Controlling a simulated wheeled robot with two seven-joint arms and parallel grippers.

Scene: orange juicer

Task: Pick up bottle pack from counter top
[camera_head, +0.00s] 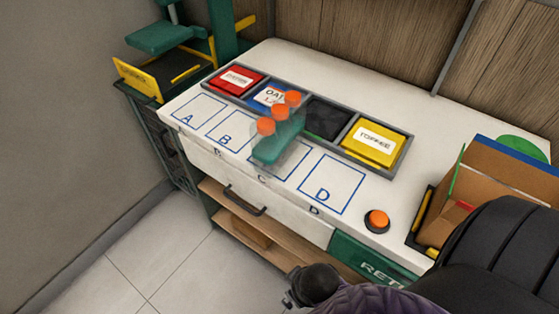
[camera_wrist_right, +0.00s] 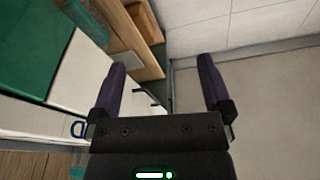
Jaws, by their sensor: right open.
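The bottle pack (camera_head: 278,142) stands on the white counter top (camera_head: 232,150) in the head view. It has clear bottles, orange caps and a green band, and stands around the marked squares B and C, in front of the bin row. My right gripper (camera_wrist_right: 161,68) shows in its wrist view with two dark purple fingers spread apart and nothing between them. It is away from the pack, which is not in the wrist view. In the head view my right arm comes in at the lower right, in front of the counter. My left gripper is not in view.
A row of bins holds a red bin (camera_head: 236,80), a blue one, a black one and a yellow bin (camera_head: 373,142). An orange button (camera_head: 377,220) and a cardboard box (camera_head: 490,190) are at the right. Drawer handles (camera_head: 243,201) stick out from the counter front.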

